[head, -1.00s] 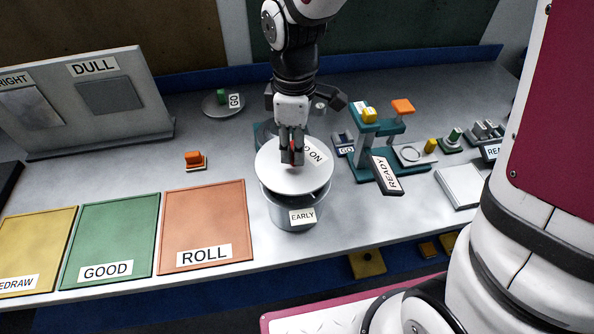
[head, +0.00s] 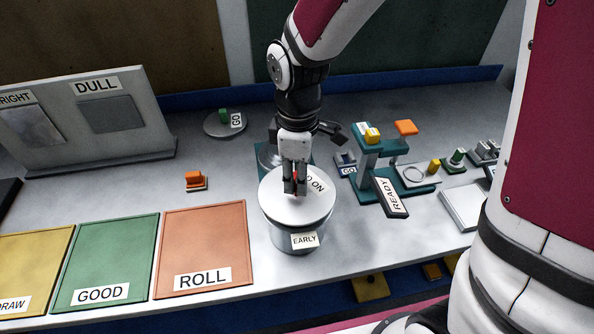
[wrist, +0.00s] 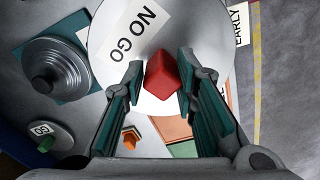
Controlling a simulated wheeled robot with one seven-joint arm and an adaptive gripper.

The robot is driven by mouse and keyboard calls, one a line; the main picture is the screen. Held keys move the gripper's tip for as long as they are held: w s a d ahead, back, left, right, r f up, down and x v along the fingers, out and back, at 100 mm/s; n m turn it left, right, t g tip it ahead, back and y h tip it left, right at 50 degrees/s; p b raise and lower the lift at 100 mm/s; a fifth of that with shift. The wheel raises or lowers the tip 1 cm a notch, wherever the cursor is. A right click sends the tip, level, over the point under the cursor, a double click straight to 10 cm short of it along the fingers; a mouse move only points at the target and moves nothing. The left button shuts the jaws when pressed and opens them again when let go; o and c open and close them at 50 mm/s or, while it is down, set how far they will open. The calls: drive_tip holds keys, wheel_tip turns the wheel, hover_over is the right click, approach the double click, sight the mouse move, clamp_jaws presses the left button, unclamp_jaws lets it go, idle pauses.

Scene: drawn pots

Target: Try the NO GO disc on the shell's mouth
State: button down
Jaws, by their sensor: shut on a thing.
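The NO GO disc (head: 276,207) is a pale round plate with a white label and a red knob (wrist: 161,75). My gripper (head: 295,188) is shut on that knob from above. The shell (head: 290,241) is a grey metal cylinder labelled EARLY, standing near the bench's front edge. The disc lies about level over the shell's mouth, covers it and looks a little wider than the shell. It appears to be on the rim, but I cannot tell whether there is a thin gap. The mouth itself is hidden under the disc.
A GO disc with a green knob (head: 224,116) lies at the back. A teal stand (head: 378,165) with a READY sign is close on the right. ROLL (head: 202,238) and GOOD (head: 106,264) mats lie left. An orange-knobbed block (head: 195,181) sits behind ROLL.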

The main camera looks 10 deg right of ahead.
drive_tip(key=shift+f, duration=0.6)
idle(0.7)
drive_tip(key=c, duration=1.2)
unclamp_jaws()
wheel_tip(320, 180, up, 12)
drive_tip(key=s+d+r+m+t, duration=0.5)
drive_tip(key=s+d+r+m, duration=0.3)
drive_tip(key=s+d+m, duration=0.2)
drive_tip(key=s+m, duration=0.2)
drive_tip(key=m, duration=0.1)
drive_tip(key=shift+s+d+m+t+b, duration=0.3)
drive_tip(key=shift+m+b, duration=0.1)
